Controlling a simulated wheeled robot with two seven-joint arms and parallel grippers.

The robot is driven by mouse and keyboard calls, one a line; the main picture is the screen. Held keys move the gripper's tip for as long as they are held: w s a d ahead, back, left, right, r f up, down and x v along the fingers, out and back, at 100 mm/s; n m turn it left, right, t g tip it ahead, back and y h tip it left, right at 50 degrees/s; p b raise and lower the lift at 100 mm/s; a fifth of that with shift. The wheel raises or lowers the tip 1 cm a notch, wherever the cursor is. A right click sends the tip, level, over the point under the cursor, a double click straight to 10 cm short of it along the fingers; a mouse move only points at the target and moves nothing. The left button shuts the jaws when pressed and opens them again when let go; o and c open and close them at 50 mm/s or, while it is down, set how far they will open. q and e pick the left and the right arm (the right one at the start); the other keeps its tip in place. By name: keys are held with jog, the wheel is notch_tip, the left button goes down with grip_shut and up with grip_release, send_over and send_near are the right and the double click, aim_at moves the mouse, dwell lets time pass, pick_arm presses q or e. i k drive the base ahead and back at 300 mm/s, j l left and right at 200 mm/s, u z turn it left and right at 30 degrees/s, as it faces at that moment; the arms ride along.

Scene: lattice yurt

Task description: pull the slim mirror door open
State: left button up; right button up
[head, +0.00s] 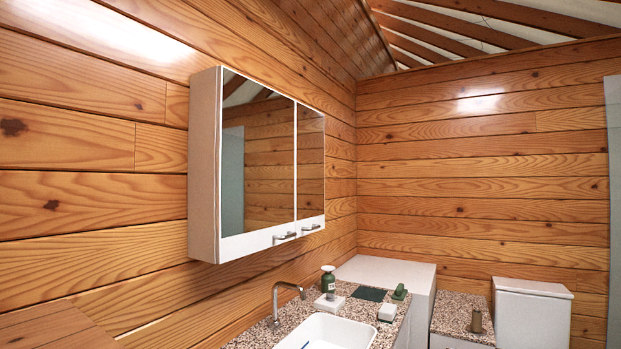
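A white mirror cabinet (205,165) hangs on the wood plank wall, left of the middle of the head view. It has two mirror doors side by side. The wide mirror door (258,160) is the nearer one, with a small metal handle (285,236) on its white lower rail. The slim mirror door (310,163) is the farther, right one, with its own short handle (310,228) low on it. Both doors look shut, flush with the cabinet front. Neither of my grippers is in view.
Below the cabinet is a speckled counter (258,337) with a white sink (327,332), a tap (277,305) and a green pump bottle (328,281). A white box-like unit (400,272) and a toilet tank (532,310) stand beyond. The air before the cabinet is clear.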

aim_at(309, 181)
jog(key=i+l, duration=0.3)
jog(key=l, duration=0.15)
jog(key=i+l, duration=0.65)
jog(key=l, duration=0.3)
jog(key=i+l, duration=0.35)
jog(key=l+z, duration=0.05)
jog(key=l, duration=0.05)
